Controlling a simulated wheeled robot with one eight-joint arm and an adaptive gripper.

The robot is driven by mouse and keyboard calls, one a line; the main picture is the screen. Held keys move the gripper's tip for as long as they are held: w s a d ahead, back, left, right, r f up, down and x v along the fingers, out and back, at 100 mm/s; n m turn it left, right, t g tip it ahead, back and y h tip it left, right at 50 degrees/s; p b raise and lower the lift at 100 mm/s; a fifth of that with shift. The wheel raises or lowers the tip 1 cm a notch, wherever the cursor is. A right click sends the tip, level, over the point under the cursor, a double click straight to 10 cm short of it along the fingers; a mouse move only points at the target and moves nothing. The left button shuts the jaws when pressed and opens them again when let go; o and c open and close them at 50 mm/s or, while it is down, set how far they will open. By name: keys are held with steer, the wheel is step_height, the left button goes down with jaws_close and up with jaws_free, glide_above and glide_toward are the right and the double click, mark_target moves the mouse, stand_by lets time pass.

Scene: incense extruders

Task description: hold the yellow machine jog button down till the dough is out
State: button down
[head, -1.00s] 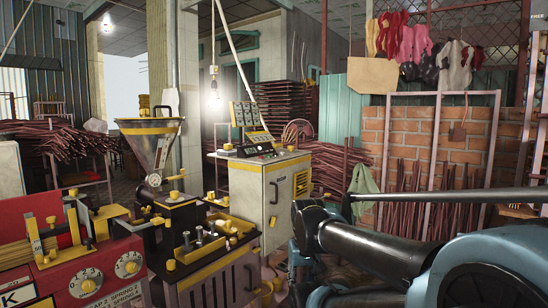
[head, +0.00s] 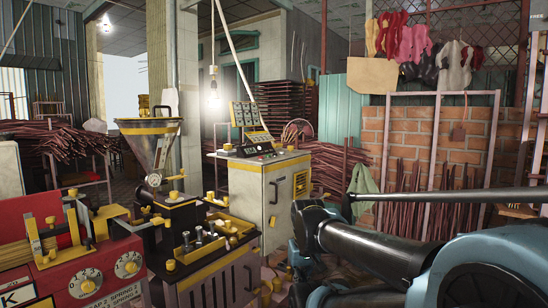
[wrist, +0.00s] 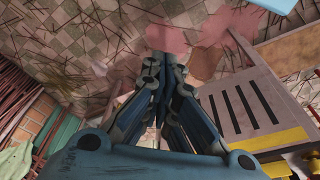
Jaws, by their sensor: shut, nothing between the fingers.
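The yellow-trimmed machine (head: 220,285) stands left of centre in the head view, with a metal hopper (head: 150,143) above it and several yellow knobs and small posts on top. Its slotted grey front (wrist: 240,105) shows at the right in the wrist view. I cannot tell which part is the jog button, and no dough can be made out. My blue-grey gripper (wrist: 165,62) is shut and empty in the wrist view, over the tiled floor. It is left of the slotted front and apart from it. In the head view, my arm largely hides it.
A red machine with dials (head: 85,265) stands at the left front. A cream cabinet with a control panel (head: 268,190) stands behind the yellow-trimmed machine. Stick bundles (head: 50,145) and a brick wall (head: 465,150) lie behind. Tiled floor (wrist: 95,45) with scattered sticks lies below.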

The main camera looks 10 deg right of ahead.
stand_by(0.4)
step_height(320, 180, up, 44)
steer(key=n+t, duration=0.7)
steer(key=n, duration=0.1)
glide_above(275, 155)
steer(key=w, duration=0.1)
steer(key=shift+w+a, duration=0.1)
steer(key=shift+a, duration=0.25)
steer(key=shift+f, duration=0.15)
steer(key=shift+f, duration=4.3)
steer(key=shift+f, duration=0.1)
steer(key=shift+f, duration=0.25)
